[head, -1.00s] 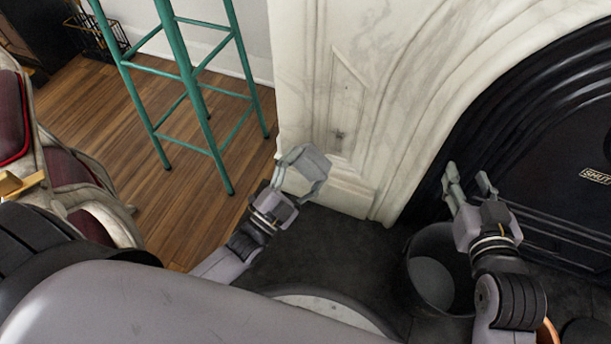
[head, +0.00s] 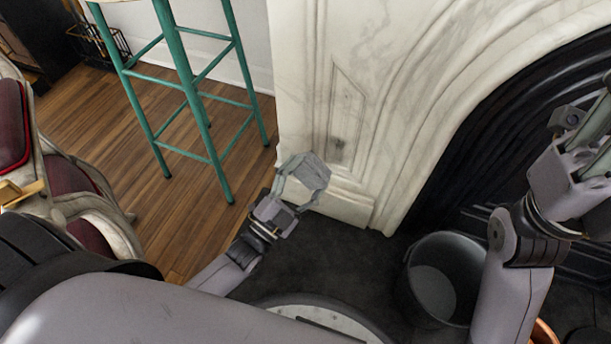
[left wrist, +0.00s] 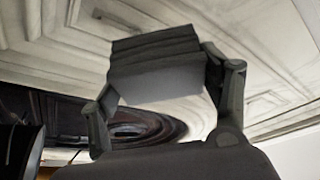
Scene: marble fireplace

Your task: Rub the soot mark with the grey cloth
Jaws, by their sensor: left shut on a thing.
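The soot mark (head: 337,148) is a small dark smudge low on the white marble fireplace (head: 300,90), inside a carved panel. My left gripper (head: 298,178) is shut on the grey cloth (head: 313,170), a folded block. In the head view the cloth shows just below and left of the mark. Whether it touches the marble cannot be told. My right gripper (head: 588,118) is open and empty, raised at the right edge.
A black bucket (head: 412,286) stands on the dark hearth (head: 300,256). A copper-coloured object (head: 543,333) is at the bottom right. A green stool (head: 187,75) stands on the wooden floor at the left, beside a red upholstered chair (head: 70,185). The black arched firebox surround (head: 500,130) is at right.

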